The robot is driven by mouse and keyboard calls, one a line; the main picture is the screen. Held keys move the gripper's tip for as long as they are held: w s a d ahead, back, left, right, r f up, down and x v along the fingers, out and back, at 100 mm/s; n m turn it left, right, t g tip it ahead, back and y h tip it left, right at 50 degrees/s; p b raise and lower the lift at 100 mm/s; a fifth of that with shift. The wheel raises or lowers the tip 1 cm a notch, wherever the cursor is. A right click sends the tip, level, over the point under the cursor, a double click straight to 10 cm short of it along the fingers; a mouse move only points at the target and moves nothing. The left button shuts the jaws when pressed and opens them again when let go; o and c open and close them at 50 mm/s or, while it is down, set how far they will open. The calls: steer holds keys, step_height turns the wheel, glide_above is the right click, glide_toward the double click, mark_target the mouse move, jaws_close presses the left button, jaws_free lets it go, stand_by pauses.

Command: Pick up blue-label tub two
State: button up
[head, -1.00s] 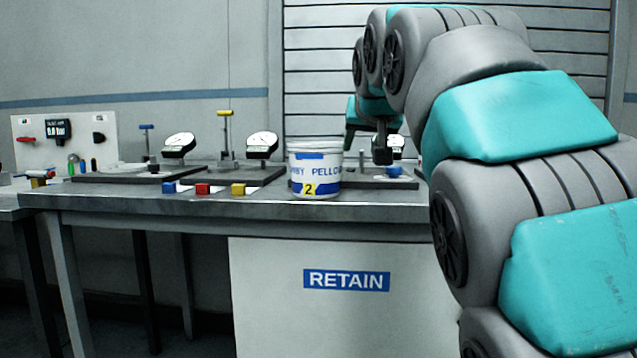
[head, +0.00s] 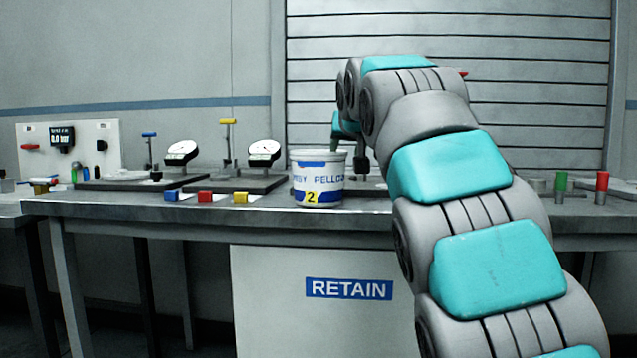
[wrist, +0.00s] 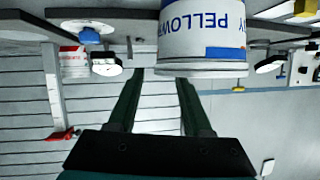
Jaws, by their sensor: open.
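The blue-label tub two (head: 318,180) is white with a blue-lettered band and a yellow "2" patch. It stands upright near the front edge of the bench. My gripper (head: 358,160) is just right of the tub in the head view, partly hidden by the tub and my arm. In the wrist view, which is upside down, my gripper (wrist: 160,78) is open with nothing between its two fingers. The tub (wrist: 205,40) shows there beyond the fingertips, offset to the right of the gap. I cannot tell whether a finger touches it.
Blue (head: 172,196), red (head: 205,197) and yellow (head: 240,197) blocks sit left of the tub. Dial gauges (head: 264,151) stand behind them. Green (head: 561,182) and red (head: 602,182) plugs are at right. The wrist view shows a red-label container (wrist: 73,62).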

steer(key=shift+x, duration=2.3)
jaws_close()
